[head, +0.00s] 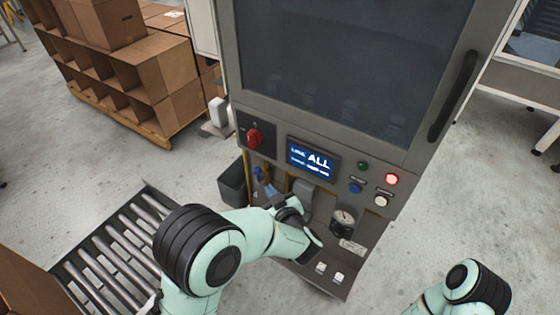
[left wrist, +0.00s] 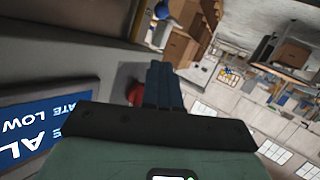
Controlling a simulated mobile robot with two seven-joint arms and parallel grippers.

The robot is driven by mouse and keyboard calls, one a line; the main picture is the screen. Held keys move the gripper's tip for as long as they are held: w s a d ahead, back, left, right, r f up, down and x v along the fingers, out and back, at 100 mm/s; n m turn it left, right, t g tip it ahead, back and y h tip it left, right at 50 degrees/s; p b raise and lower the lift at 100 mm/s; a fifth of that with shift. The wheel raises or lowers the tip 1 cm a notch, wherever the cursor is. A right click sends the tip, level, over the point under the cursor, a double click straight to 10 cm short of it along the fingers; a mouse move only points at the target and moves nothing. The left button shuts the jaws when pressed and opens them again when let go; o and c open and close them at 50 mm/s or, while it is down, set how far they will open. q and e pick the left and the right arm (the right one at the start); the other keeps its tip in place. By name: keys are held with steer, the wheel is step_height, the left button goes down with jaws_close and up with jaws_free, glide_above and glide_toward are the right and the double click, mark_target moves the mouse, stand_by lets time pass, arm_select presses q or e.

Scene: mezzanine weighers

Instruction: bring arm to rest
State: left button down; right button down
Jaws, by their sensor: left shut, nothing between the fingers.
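My left arm (head: 200,245) reaches in from the lower left of the head view. It is bent in front of the control cabinet (head: 270,90). My left gripper (head: 272,192) is close to the lower front panel, below the display, and partly hidden by its own wrist. In the left wrist view its dark fingers (left wrist: 163,86) are together with nothing between them. A part of my right arm (head: 465,290) shows at the lower right; its gripper is out of view.
The cabinet front carries a red rotary switch (head: 254,137), a lit display (head: 313,158), a glowing red lamp (head: 391,180) and a gauge (head: 344,217). A roller conveyor (head: 110,245) is at lower left, cardboard boxes (head: 150,70) behind.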

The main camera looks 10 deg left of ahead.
arm_select(q)
steer(key=s+a+f+m+g+h, duration=0.1)
steer(key=s+f+g+h, duration=0.15)
steer(key=f, duration=0.65)
steer(key=s+a+f+m+g+h, duration=0.15)
steer(key=s+f, duration=0.25)
steer(key=f, duration=0.4)
steer(key=s+a+f+m+g+h, duration=0.1)
steer(key=s+f+m+h, duration=0.15)
steer(key=f, duration=0.65)
steer(key=s+d+f+g+h, duration=0.1)
steer(key=s+f+g+h, duration=0.1)
steer(key=s, duration=0.5)
steer(key=s+d+f+g+h, duration=0.1)
steer(key=s+d+f+g, duration=0.1)
steer(key=s, duration=0.6)
steer(key=s+d+f+g+h, duration=0.1)
steer(key=s+f+g+h, duration=0.1)
steer(key=s+f+g, duration=0.2)
steer(key=s, duration=0.3)
steer(key=shift+s+d+f+h, duration=0.25)
steer(key=shift+s+d+h, duration=0.05)
steer(key=shift+s+h, duration=0.1)
